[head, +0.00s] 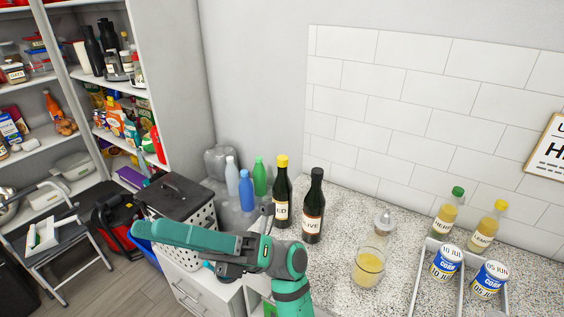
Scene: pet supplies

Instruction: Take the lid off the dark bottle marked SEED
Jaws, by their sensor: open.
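The dark bottle with a yellow lid (282,190) stands upright on the counter at the middle of the head view. Only the letters "ED" show on the part of its pale label turned this way. The yellow lid (282,161) sits on its neck. A second dark bottle (314,206) with a black top, its label reading "LIVE", stands close to its right. My green and grey arm crosses the lower middle, nearer the camera than the bottles. I cannot make out my gripper's fingers. Nothing of my arm visibly touches the yellow-lidded bottle.
White, blue and green bottles (246,185) stand left of the dark pair. A glass jar (369,266) of yellow stuff stands to the right, before a white rack (418,275) with cans. A perforated basket (197,249) is at left. Bare counter (348,222) lies right of the dark bottles.

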